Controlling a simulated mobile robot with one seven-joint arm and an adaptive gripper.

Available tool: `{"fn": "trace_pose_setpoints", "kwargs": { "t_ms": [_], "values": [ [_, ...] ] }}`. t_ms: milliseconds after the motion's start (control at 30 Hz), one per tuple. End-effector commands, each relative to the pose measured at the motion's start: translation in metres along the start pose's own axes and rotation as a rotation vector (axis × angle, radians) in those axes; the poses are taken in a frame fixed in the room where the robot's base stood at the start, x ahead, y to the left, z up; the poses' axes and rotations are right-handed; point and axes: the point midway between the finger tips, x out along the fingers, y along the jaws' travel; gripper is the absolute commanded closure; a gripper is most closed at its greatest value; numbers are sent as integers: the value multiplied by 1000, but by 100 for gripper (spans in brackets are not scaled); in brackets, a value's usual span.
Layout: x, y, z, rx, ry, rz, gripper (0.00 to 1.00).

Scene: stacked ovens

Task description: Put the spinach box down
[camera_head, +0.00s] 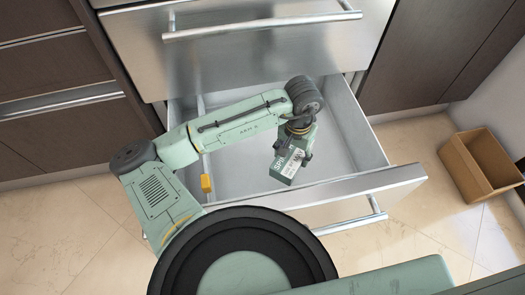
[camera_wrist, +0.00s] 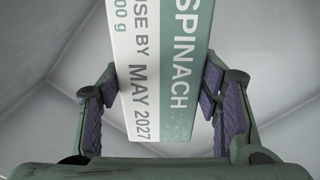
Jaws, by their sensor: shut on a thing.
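The spinach box (camera_head: 286,166) is green and white with printed text. My gripper (camera_head: 296,146) is shut on it and holds it over the open steel drawer (camera_head: 345,125). In the wrist view, the box (camera_wrist: 155,70) fills the space between the two purple-padded fingers of my gripper (camera_wrist: 157,105), and its label reads "SPINACH" and "USE BY MAY 2027". Pale drawer surfaces (camera_wrist: 40,90) show behind it. I cannot tell how far the box is above the drawer floor.
The drawer's front panel with its bar handle (camera_head: 350,222) stands out toward me. A closed steel front (camera_head: 250,50) is above. A small yellow item (camera_head: 206,183) is at the drawer's left side. An open cardboard box (camera_head: 480,165) stands on the floor at right.

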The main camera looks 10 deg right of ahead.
Motion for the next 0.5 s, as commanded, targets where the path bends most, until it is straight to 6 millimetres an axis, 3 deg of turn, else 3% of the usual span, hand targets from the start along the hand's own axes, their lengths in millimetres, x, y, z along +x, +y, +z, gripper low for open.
{"fn": "trace_pose_setpoints", "kwargs": {
  "t_ms": [300,500],
  "values": [
    [60,6,2,27,-1,-2,81],
    [76,5,2,27,0,-2,81]
  ]
}}
